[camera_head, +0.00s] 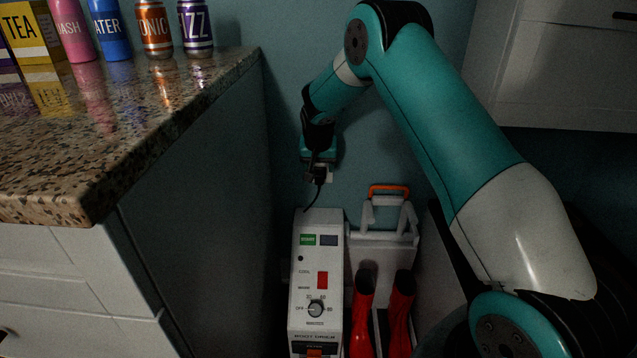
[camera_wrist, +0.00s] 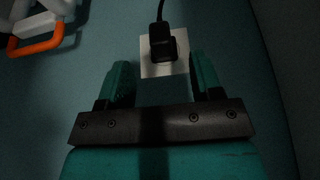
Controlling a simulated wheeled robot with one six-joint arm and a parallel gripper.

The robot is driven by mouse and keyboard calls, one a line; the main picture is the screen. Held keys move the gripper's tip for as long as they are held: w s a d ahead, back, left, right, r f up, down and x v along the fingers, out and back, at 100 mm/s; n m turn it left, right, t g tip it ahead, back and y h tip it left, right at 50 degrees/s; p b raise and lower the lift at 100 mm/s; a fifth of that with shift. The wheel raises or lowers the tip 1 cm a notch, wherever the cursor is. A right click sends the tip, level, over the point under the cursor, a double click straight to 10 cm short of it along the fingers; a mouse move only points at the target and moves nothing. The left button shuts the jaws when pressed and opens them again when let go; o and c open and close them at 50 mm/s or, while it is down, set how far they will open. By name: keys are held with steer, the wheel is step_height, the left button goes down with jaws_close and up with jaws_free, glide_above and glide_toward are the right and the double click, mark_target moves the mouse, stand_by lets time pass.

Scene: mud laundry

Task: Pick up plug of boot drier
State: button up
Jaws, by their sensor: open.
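The black plug (camera_wrist: 163,48) of the boot drier sits in a white wall socket (camera_wrist: 149,70) in the wrist view, with its cord running up out of the picture. In the head view the plug (camera_head: 319,175) shows small and dark, its cord hanging down toward the boot drier (camera_head: 318,280). The drier is a white box with a dial and red switch. My gripper (camera_wrist: 160,82) is open, its two teal fingers on either side of the socket, with the plug just beyond the tips. I cannot tell whether the fingers touch anything.
Red boots (camera_head: 362,310) stand on a white rack with an orange handle (camera_head: 389,190) right of the drier. A granite counter (camera_head: 130,120) with cans and a tea box (camera_head: 28,32) is at the left. A white cabinet (camera_head: 560,60) hangs at upper right.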

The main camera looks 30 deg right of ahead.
mark_target(319, 175)
steer(key=x, duration=0.2)
steer(key=b+x, duration=0.1)
steer(key=x, duration=0.2)
steer(key=b+x, duration=0.1)
steer(key=x, duration=0.1)
steer(key=shift+w+d, duration=0.3)
steer(key=shift+w, duration=0.05)
steer(key=c, duration=1)
